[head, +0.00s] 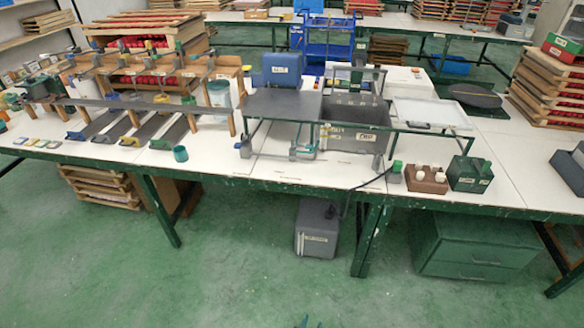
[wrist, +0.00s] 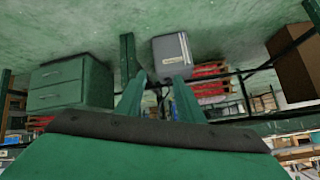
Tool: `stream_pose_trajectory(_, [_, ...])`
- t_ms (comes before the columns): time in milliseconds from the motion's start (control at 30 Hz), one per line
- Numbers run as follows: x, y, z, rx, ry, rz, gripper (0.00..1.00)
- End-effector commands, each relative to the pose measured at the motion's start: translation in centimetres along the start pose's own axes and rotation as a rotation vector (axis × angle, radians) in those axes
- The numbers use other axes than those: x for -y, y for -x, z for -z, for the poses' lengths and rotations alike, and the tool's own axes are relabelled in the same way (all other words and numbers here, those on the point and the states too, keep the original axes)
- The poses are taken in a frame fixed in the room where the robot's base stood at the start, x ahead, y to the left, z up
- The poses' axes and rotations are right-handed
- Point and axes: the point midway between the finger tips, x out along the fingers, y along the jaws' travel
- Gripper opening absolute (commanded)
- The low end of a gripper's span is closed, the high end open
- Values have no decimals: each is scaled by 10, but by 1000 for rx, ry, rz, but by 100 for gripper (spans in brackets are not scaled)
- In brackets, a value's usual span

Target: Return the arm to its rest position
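My gripper (wrist: 160,88) shows in the wrist view with its two green fingers apart and nothing between them. In the head view only the tips of my gripper (head: 307,322) show at the bottom edge, over the green floor and well in front of the table. The rest of my arm is out of the head view. The wrist view looks upside down, with the floor at the top.
A long white worktable (head: 262,168) with green legs crosses the head view, bearing a dark tank (head: 358,115), trays and racks. Under it are a grey box (head: 317,230) and a green drawer cabinet (head: 475,247). The floor (head: 225,285) in front is clear.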

Motion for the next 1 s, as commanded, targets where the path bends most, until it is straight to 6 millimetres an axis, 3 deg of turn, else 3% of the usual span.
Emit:
stream_pose_trajectory(33, [-2, 17, -11, -9, 21, 17, 34])
stream_pose_trajectory(200, [-4, 74, -30, -66, 94, 80, 34])
stream_pose_trajectory(433, [-4, 158, -40, -151, 187, 153, 34])
stream_pose_trajectory(667, [-2, 247, -32, -245, 270, 210, 34])
stream_pose_trajectory(1000, [7, 372, 9, -393, 376, 263, 34])
